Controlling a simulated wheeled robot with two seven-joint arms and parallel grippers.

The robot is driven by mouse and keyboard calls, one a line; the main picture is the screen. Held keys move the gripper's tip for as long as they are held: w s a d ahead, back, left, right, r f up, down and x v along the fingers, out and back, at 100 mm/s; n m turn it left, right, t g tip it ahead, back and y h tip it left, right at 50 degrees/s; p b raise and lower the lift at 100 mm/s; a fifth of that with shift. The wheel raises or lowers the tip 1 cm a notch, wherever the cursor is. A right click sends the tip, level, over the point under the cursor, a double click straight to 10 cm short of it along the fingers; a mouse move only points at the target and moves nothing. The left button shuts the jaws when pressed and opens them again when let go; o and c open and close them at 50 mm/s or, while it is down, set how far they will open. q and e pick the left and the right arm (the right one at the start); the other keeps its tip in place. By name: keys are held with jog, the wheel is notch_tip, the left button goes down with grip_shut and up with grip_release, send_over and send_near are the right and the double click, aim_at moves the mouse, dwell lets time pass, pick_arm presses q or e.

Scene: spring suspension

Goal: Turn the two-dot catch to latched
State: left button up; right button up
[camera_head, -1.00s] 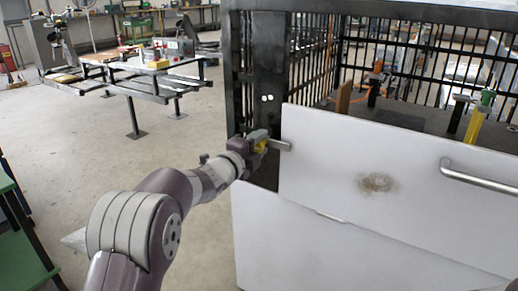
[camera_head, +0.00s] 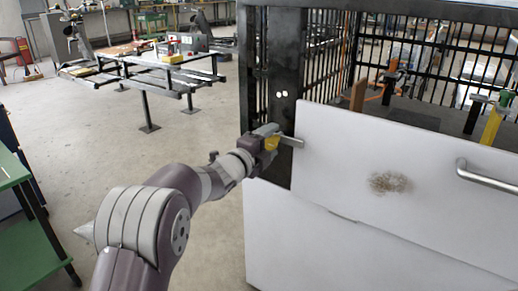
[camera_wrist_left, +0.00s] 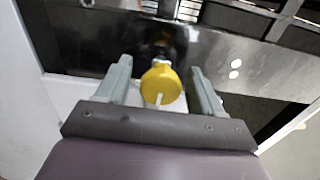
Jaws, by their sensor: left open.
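The two-dot catch has a round yellow knob (camera_wrist_left: 160,84) with a pale pointer in the left wrist view. Two white dots (camera_head: 281,94) mark the dark post (camera_head: 284,60) above it; they also show in the left wrist view (camera_wrist_left: 235,69). My left gripper (camera_head: 268,140) is at the catch in the head view. Its fingers (camera_wrist_left: 160,68) stand apart on either side of the knob, with gaps visible. A grey bar (camera_head: 292,141) reaches from beside the gripper to the white panel's edge; I cannot tell whether it belongs to the catch. My right gripper is not in view.
The white panel (camera_head: 350,160) with a brown smudge and a metal handle (camera_head: 489,177) lies right of the catch. A barred cage (camera_head: 430,50) stands behind it. A green bench (camera_head: 14,172) is at left. Open floor lies left of the post.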

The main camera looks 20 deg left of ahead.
pick_arm(q)
jog(key=p+v, duration=0.2)
jog(key=v, duration=0.9)
jog(key=shift+s, duration=0.35)
jog(key=shift+a, duration=0.1)
